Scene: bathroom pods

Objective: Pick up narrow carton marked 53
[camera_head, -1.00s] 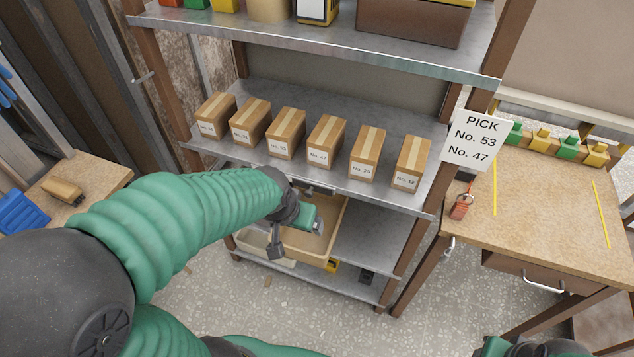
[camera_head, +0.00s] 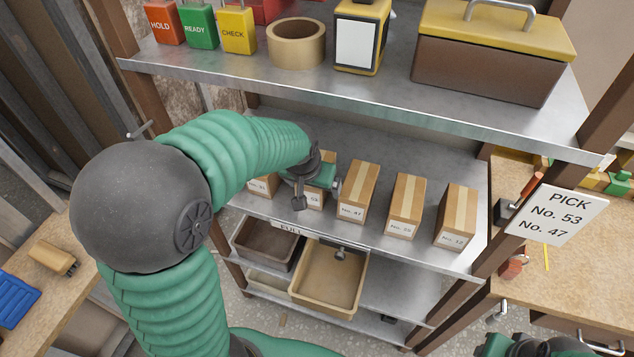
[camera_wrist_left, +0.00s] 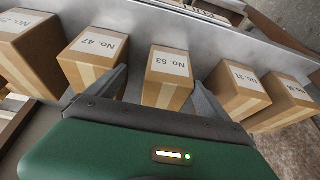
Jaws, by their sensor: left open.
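The narrow carton marked No. 53 (camera_wrist_left: 169,67) stands on the grey shelf in the left wrist view, its label facing my gripper. In the head view the carton (camera_head: 315,199) is partly hidden by my left gripper (camera_head: 337,187). In the left wrist view my left gripper (camera_wrist_left: 161,84) is open, one finger on each side of the No. 53 carton. The fingers reach into the gaps beside it; I cannot tell whether they touch it. Of my right arm, only dark and green parts show at the bottom right of the head view; its fingers are not visible.
Carton No. 47 (camera_head: 357,192) and carton No. 31 (camera_wrist_left: 238,88) stand close on either side. More cartons continue along the row. An upper shelf (camera_head: 380,92) with a toolbox (camera_head: 490,65) overhangs. Bins (camera_head: 328,280) sit below. A PICK sign (camera_head: 556,214) hangs at right.

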